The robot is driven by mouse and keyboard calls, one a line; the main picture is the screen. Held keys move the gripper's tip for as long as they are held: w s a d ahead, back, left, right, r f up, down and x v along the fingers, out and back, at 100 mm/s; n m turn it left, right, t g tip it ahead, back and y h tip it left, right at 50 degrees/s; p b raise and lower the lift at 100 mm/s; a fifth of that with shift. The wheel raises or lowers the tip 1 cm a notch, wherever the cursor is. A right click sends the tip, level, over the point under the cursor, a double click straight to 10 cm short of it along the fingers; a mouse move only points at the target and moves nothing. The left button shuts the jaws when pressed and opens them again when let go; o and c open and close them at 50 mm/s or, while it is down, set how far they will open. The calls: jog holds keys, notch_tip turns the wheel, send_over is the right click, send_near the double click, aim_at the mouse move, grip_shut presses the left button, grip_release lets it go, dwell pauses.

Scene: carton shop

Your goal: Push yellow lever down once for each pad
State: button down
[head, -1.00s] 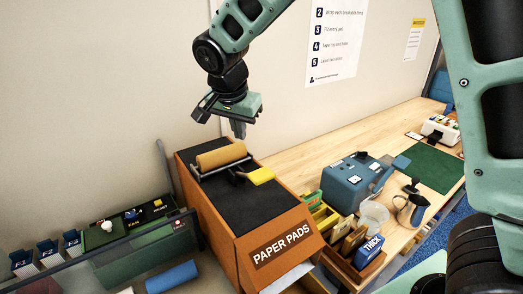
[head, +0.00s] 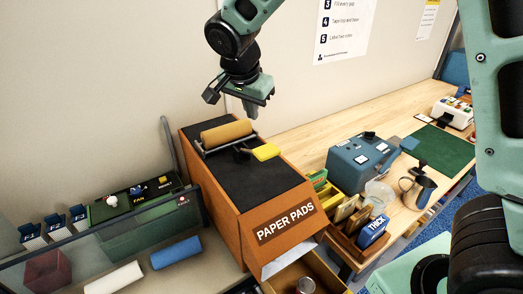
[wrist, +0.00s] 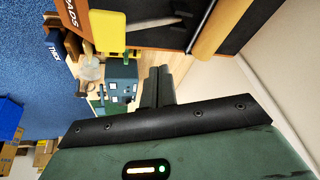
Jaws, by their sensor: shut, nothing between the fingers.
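The yellow lever (head: 266,152) sticks out from the top of the brown paper pads dispenser (head: 221,208), on the side toward the blue machine. It also shows in the wrist view (wrist: 107,33) near the top. My gripper (head: 253,116) is shut and empty, above the dispenser's far end, a little higher than the lever and apart from it. In the wrist view my shut fingers (wrist: 158,85) point upward, to the right of the lever. A tan roll (head: 226,133) lies across the dispenser top. No pad is plainly visible at the sloping outlet.
An open wooden drawer or tray (head: 330,272) with a small round clear thing sits below the outlet. A blue machine (head: 362,163) and bins with dividers stand right of the dispenser.

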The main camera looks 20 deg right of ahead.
aim_at(254, 153)
jog(key=f, duration=0.1)
jog(key=s+f+b, duration=0.1)
jog(key=f+b, duration=0.1)
jog(key=shift+s+d+f, duration=0.15)
jog(key=shift+s+f, duration=0.1)
jog(key=shift+s, duration=0.05)
jog(key=shift+s+d+f+b, duration=0.1)
jog(key=shift+s+f+b, duration=0.3)
jog(key=shift+b, duration=0.3)
jog(key=shift+f, duration=0.15)
dwell(1.2)
jog(key=shift+s+f+b, duration=0.15)
jog(key=shift+f+b, duration=0.05)
jog(key=shift+b, duration=0.4)
